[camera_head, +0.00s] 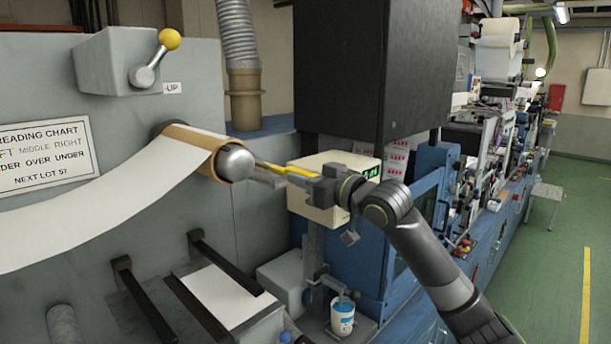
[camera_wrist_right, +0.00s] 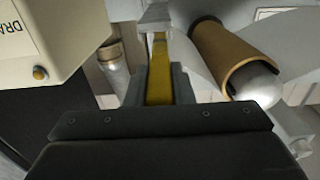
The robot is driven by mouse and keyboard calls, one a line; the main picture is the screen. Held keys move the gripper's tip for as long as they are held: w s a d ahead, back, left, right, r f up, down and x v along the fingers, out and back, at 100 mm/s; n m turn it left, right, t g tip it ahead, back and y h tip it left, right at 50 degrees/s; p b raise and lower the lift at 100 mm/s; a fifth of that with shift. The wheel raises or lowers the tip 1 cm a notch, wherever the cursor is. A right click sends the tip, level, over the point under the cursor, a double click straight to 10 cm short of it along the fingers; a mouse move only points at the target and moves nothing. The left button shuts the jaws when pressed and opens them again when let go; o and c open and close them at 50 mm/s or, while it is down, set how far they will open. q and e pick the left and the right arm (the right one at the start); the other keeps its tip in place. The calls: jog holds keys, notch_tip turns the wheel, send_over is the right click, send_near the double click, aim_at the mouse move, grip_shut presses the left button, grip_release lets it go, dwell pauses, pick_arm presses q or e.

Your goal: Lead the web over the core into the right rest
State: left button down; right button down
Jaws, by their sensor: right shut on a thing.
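The white web (camera_head: 100,212) rises in a curve from the left and passes onto the brown core (camera_head: 183,136), which sits on a shaft with a rounded metal end (camera_head: 236,162). The core also shows at the upper right of the right wrist view (camera_wrist_right: 225,50). My right gripper (camera_head: 300,177) is just right of the shaft end, shut on a yellow bar (camera_wrist_right: 158,88). The bar runs forward between the fingers to a small grey block (camera_wrist_right: 155,18). Its link to the web cannot be told. Which part is the right rest is unclear. My left gripper is out of view.
Black bars (camera_head: 200,308) stick out below the core, near a white sheet (camera_head: 222,295). A cream box with a green display (camera_head: 312,200) stands behind my right gripper. A reading chart (camera_head: 45,160) is on the grey panel. A blue-white cup (camera_head: 342,316) stands below.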

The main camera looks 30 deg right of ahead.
jog(key=shift+f, duration=0.15)
jog(key=shift+d+f+b, duration=0.15)
jog(key=shift+f+b, duration=0.25)
jog(key=shift+f, duration=0.35)
jog(key=c, duration=1.2)
grip_release()
jog(key=shift+o, duration=0.2)
